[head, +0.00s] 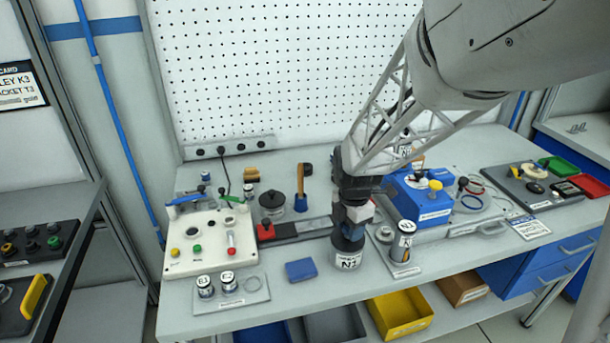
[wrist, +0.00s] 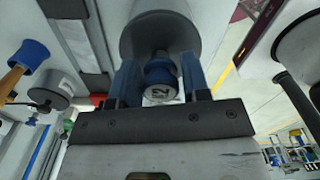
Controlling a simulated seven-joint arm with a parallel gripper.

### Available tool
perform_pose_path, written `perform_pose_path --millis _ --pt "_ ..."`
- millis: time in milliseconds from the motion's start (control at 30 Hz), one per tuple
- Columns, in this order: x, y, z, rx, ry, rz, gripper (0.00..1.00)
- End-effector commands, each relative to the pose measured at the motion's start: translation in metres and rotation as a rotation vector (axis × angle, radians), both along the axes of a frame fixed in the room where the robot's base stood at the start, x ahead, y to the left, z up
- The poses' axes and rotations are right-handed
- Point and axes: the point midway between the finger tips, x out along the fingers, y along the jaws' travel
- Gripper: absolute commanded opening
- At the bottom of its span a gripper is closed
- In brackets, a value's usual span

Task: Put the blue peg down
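In the wrist view, the blue peg (wrist: 160,73), with a pale labelled end, is between the two blue fingers of my gripper (wrist: 160,82). The fingers appear closed on its sides. A large dark round form (wrist: 160,25) lies just beyond the peg. Only a bit of blue shows under my gripper in the head view; the peg's lower end is hidden, and I cannot tell whether it touches the pot.
A blue block (head: 301,270) lies left of the pot. A labelled cylinder (head: 402,243) stands on a plate to the right, close to my gripper. A white control box (head: 207,240) is at left, a blue case (head: 420,198) at right. Free bench lies along the front edge.

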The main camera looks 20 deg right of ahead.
Motion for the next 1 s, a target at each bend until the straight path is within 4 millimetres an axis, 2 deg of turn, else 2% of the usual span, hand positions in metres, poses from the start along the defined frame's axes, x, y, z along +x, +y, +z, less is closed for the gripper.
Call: perform_pose_path --millis 33,100,567,767,1000 --pt "0.000 0.000 0.000 0.000 0.000 0.000 0.50" --pt "0.000 0.000 0.000 0.000 0.000 0.000 0.59" --pt "0.000 0.000 0.006 0.000 0.000 0.000 0.59" --pt "0.000 0.000 0.024 0.000 0.000 0.000 0.59" --pt "0.001 0.000 0.062 0.000 -0.002 0.000 0.59"
